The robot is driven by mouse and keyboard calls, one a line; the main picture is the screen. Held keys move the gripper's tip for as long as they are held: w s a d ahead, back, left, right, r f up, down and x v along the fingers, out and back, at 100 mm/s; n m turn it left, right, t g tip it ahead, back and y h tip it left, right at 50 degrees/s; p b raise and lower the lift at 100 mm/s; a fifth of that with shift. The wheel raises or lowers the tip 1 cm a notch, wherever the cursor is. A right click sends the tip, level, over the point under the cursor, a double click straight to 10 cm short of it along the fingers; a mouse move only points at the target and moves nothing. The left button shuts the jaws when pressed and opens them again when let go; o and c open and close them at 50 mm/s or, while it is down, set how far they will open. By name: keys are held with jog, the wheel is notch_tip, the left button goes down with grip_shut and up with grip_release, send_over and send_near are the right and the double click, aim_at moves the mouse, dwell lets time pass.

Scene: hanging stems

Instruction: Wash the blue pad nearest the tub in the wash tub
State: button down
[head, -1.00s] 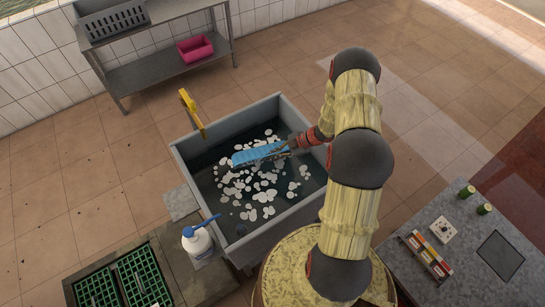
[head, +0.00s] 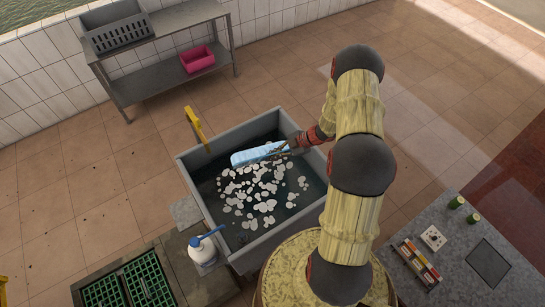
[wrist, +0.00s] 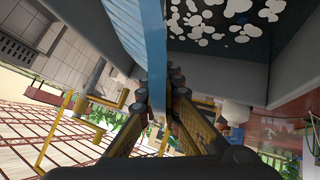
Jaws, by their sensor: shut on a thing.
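The blue pad (head: 259,154) is in the wash tub, at the foam-dotted dark water near the back of the tub. My gripper (head: 294,144) is shut on the pad's right end, inside the tub's back right part. In the wrist view the pad (wrist: 146,45) runs up from between the shut fingers (wrist: 158,100). The wash tub (head: 186,166) is grey, with white foam patches (head: 262,190) on the water. I cannot tell how deep the pad's lower side sits in the water.
A white bottle with a blue pump (head: 202,251) stands at the tub's front left. Green crates (head: 128,284) are at the lower left. A yellow piece (head: 195,124) rises at the tub's left rim. A metal rack (head: 168,67) with a pink bin (head: 198,59) stands behind. A grey counter (head: 460,260) is at the right.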

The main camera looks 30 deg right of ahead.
jog(key=shift+r+p, duration=3.3)
jog(key=shift+r, duration=1.45)
